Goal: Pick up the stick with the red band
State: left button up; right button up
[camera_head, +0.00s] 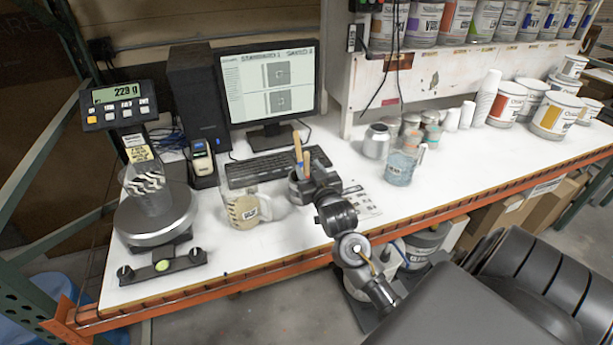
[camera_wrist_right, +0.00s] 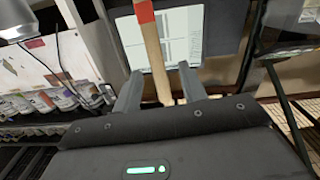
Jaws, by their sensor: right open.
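The stick with the red band (camera_wrist_right: 153,50) is pale wood and stands between the two fingers of my right gripper (camera_wrist_right: 158,84) in the right wrist view. The red band shows at the top edge of that view. The fingers are apart, one on each side of the stick. In the head view my right gripper (camera_head: 318,180) is at a small dark cup (camera_head: 297,190), beside the keyboard. Wooden sticks (camera_head: 299,150) stand up out of the cup; I cannot make out the red band there. The gripper partly hides the cup. My left gripper is not in view.
A keyboard (camera_head: 262,171) and monitor (camera_head: 270,85) stand behind the cup. A tan-filled jug (camera_head: 243,210) is to its left, and a scale (camera_head: 155,222) farther left. A blue-grey container (camera_head: 399,170) and cans are to the right. The front table strip is mostly clear.

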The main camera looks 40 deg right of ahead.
aim_at(307, 166)
jog(key=shift+w+r, duration=0.1)
jog(key=shift+w, duration=0.05)
jog(key=p+x, duration=0.1)
jog(key=x, duration=0.2)
jog(key=p+x, duration=0.1)
jog(key=shift+w+d+f+p, duration=0.1)
jog(key=shift+d+f+p, duration=0.1)
jog(key=shift+f+p, duration=0.15)
jog(key=shift+w+d+f, duration=0.1)
jog(key=shift+w, duration=0.15)
jog(key=shift+c, duration=0.3)
grip_shut()
